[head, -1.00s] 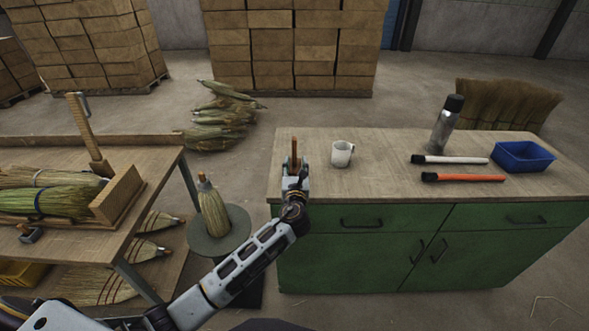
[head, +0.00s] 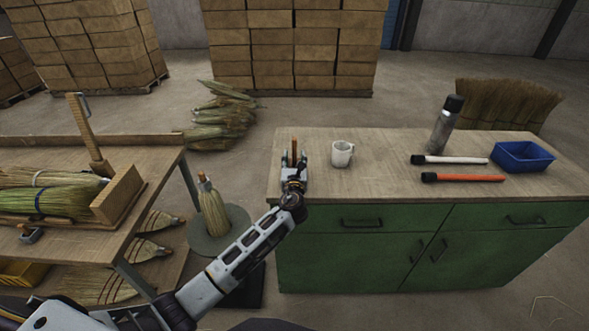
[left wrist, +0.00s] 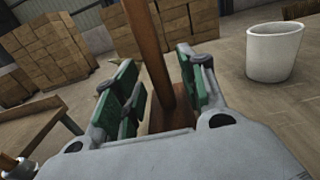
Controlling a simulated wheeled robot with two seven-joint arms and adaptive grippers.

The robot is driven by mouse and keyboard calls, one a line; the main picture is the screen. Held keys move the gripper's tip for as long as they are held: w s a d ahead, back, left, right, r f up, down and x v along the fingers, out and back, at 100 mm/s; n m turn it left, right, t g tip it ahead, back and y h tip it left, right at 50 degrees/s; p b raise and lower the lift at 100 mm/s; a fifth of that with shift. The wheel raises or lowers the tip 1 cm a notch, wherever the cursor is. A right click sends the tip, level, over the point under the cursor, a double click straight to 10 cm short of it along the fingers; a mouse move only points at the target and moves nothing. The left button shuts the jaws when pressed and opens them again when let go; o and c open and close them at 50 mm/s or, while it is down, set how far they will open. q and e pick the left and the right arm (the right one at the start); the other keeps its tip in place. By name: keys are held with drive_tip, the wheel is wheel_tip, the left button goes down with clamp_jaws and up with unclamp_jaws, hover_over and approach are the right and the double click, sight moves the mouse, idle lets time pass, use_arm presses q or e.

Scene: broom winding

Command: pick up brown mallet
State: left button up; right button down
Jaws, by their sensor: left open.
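The brown mallet (left wrist: 154,50) has its wooden handle standing up between my left gripper's green-padded fingers in the left wrist view. Its brown head (left wrist: 172,118) shows low between the fingers, partly hidden by the gripper body. In the head view, the handle top (head: 294,146) rises just behind my left gripper (head: 294,160), at the left end of the green cabinet's wooden top (head: 380,185). My left gripper (left wrist: 160,88) is open, with one finger on each side of the handle. The right gripper is not in view.
A white mug (head: 342,154) stands just right of the gripper. Farther right are a metal flask (head: 444,125), black-and-white (head: 455,160) and black-and-orange (head: 465,178) tools and a blue bin (head: 523,156). A workbench with broom bundles (head: 65,200) stands at left.

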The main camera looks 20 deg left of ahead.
use_arm(q)
drive_tip(key=shift+x, duration=0.8)
drive_tip(key=shift+c, duration=0.3)
clamp_jaws()
